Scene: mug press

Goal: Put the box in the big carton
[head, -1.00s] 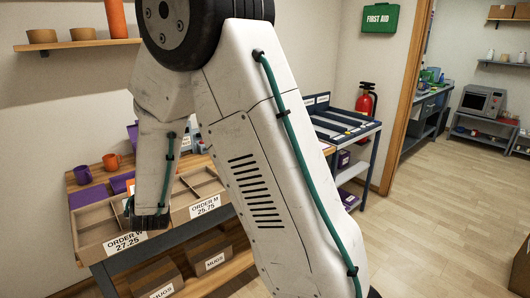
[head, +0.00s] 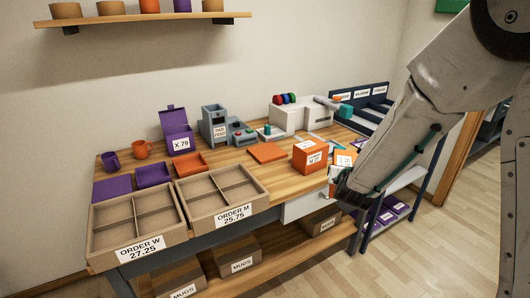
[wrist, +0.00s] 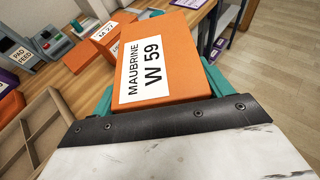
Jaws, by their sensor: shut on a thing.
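My gripper (wrist: 160,75) is shut on an orange box (wrist: 172,50) with a white label reading MAUBRINE W 59. In the head view, my gripper (head: 345,182) is at the bench's right front edge, and part of the held box (head: 344,159) shows there. Two open cardboard cartons with dividers stand at the bench's left front: one labelled ORDER W 27.25 (head: 140,245) and one labelled ORDER M 25.75 (head: 234,214). Their visible compartments look empty. I cannot tell which is the bigger. My gripper is to the right of both, apart from them.
Another orange box (head: 310,156) stands on the bench, left of my gripper; it shows in the wrist view with M 27 (wrist: 108,30). Orange and purple trays (head: 152,175), mugs (head: 141,150) and a pad feed machine (head: 216,125) stand behind the cartons. A blue rack (head: 375,100) is at right.

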